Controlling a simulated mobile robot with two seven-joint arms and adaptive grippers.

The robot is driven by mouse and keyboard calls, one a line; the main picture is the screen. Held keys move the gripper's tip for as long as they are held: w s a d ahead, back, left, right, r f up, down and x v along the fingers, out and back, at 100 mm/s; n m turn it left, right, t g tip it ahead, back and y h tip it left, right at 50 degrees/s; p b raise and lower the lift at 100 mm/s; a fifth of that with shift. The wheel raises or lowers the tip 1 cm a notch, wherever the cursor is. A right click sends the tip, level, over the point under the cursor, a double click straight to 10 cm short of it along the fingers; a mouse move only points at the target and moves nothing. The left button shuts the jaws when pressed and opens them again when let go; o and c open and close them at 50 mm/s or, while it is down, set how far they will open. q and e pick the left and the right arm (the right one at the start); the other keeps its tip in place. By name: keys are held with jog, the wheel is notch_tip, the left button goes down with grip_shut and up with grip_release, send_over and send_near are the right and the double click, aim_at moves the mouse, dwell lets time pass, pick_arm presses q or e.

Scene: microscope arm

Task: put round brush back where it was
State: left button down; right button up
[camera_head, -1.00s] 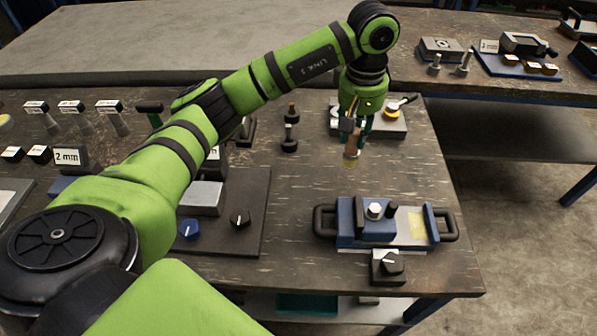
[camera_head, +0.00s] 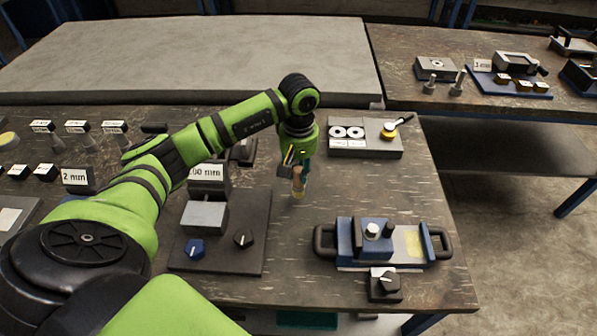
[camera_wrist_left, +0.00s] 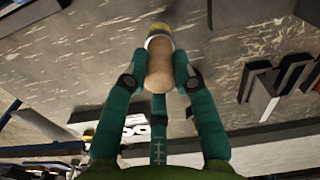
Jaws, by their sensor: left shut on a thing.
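The round brush (camera_head: 298,180) has a wooden handle and a yellowish tip. My left gripper (camera_head: 299,166) is shut on its handle and holds it with the tip pointing down, over the bare tabletop between the 00 mm device and the grey plate at the back. The left wrist view shows the wooden handle (camera_wrist_left: 160,65) between the green fingers (camera_wrist_left: 158,82), with the metal band and yellow tip at the far end. I cannot tell how far the tip is above the table. My right gripper does not show.
A grey plate (camera_head: 390,146) with two white rings and a yellow knob sits at the back. A blue fixture with black handles (camera_head: 345,238) stands at front right, a black knob box (camera_head: 385,284) before it. A device marked 00 mm (camera_head: 208,185) stands left of the brush.

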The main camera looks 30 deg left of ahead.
pick_arm(q)
notch_tip(320, 180, down, 2)
jog(key=shift+f+p, duration=0.1)
jog(key=shift+p, duration=0.2)
jog(key=shift+f, duration=0.1)
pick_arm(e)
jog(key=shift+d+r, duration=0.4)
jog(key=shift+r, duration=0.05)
pick_arm(q)
jog(key=shift+f+b, duration=0.2)
jog(key=shift+b, duration=0.15)
jog(key=c, duration=1)
grip_release()
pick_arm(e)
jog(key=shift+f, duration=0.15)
pick_arm(q)
jog(key=shift+r, duration=0.15)
jog(key=shift+r+p, duration=0.25)
jog(key=shift+p, duration=0.15)
notch_tip(320, 180, up, 10)
jog(key=b, duration=0.3)
jog(key=shift+r+b, duration=0.2)
jog(key=shift+b, duration=0.15)
jog(key=shift+r, duration=0.65)
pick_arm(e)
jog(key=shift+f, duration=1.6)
